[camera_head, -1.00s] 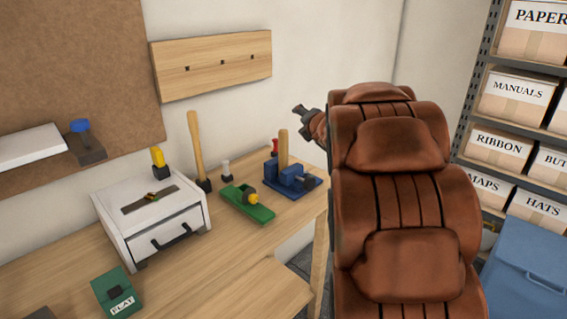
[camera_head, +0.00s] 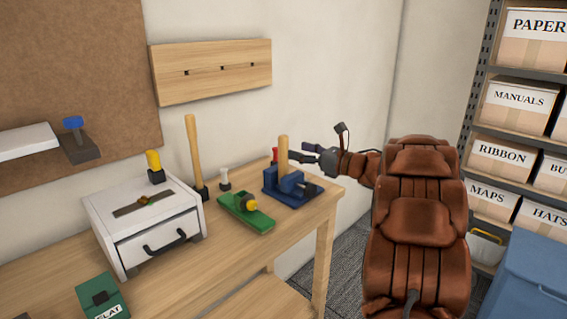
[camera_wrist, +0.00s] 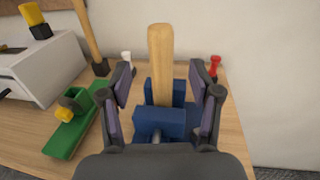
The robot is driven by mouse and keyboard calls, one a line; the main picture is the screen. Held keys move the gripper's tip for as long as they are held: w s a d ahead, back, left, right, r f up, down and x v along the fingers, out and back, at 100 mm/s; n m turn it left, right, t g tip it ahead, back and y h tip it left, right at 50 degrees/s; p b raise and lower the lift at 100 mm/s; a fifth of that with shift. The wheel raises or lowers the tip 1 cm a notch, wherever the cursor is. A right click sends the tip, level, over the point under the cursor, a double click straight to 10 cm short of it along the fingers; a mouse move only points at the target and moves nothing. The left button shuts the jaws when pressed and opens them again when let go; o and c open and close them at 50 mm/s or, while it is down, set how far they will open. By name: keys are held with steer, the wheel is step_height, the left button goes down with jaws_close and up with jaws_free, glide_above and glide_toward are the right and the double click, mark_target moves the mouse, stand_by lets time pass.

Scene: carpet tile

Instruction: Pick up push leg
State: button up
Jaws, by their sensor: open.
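A pale wooden leg (camera_head: 283,155) stands upright in a blue vise (camera_head: 293,187) at the right end of the workbench. In the wrist view the leg (camera_wrist: 161,58) rises from between the vise's blue blocks (camera_wrist: 160,122). My gripper (camera_head: 306,153) is open and sits just right of the leg in the head view, above the vise. In the wrist view its two fingers are spread either side of the leg, with gaps on both sides. I cannot tell how deep the leg is between the fingers.
A green plane-like tool (camera_head: 246,211) lies left of the vise. A long-handled mallet (camera_head: 194,155), a white-topped piece (camera_head: 224,179) and a red one (camera_head: 275,155) stand nearby. A white drawer box (camera_head: 148,228) is further left. The wall (camera_head: 350,90) is close behind.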

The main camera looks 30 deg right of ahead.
mark_target(284, 146)
steer(key=shift+p+x, duration=0.7)
steer(key=shift+x, duration=2.5)
steer(key=shift+c, duration=0.3)
jaws_close()
steer(key=shift+r, duration=0.1)
